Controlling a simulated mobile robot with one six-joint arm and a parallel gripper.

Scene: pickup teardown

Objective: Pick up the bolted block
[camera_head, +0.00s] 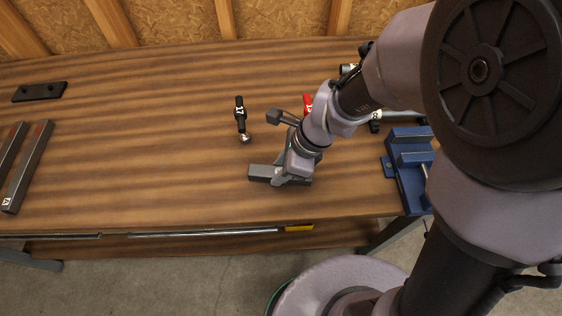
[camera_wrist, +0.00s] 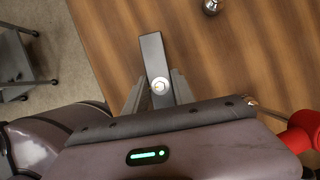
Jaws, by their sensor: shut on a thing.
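The bolted block is a dark grey bar (camera_head: 261,172) on the wooden table near its front edge, partly hidden by my gripper in the head view. In the wrist view the block (camera_wrist: 153,52) stretches away from my gripper, with a round silver bolt head (camera_wrist: 160,86) on its top face. My gripper (camera_head: 284,179) is over the block. In the wrist view its two fingers (camera_wrist: 158,92) lie on either side of the block by the bolt, shut on it. I cannot tell whether the block is lifted off the table.
A black-handled tool (camera_head: 240,115) with a silver ball end lies behind the block. A blue vise (camera_head: 408,165) stands at the right. Two metal bars (camera_head: 27,168) and a black plate (camera_head: 39,91) lie at the left. The table between them is clear.

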